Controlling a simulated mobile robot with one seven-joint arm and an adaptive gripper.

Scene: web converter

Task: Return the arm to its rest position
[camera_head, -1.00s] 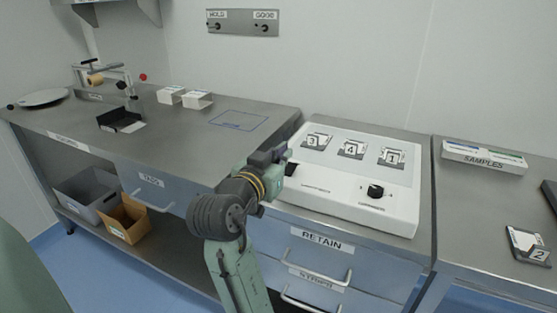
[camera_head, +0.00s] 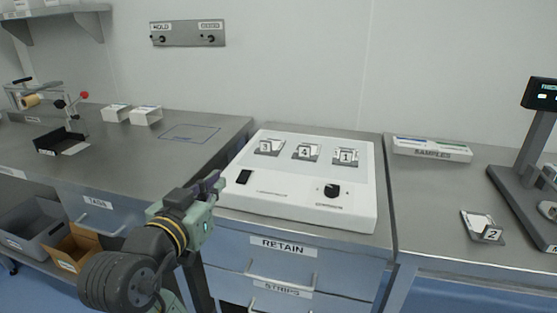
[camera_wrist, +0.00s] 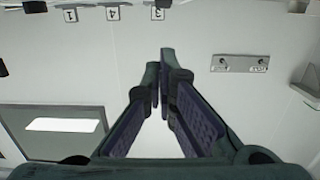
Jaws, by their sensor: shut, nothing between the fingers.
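My gripper (camera_head: 214,183) is at the lower left of the middle in the head view, in front of the left edge of the white panel box (camera_head: 298,195). In the wrist view my gripper (camera_wrist: 164,62) has its fingers together at the tips, with nothing between them. The wrist view is upside down and looks toward the wall. My forearm is bent, with the wrist raised near counter height. How far the gripper is from the panel box is hard to tell.
Numbered cards 3, 4 and 1 sit on the panel box. Card stand 2 (camera_head: 484,228) and a SAMPLES tray (camera_head: 432,150) are on the right counter, beside a scale-like device (camera_head: 528,190). White boxes (camera_head: 146,116) and a black tray (camera_head: 62,143) are on the left counter.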

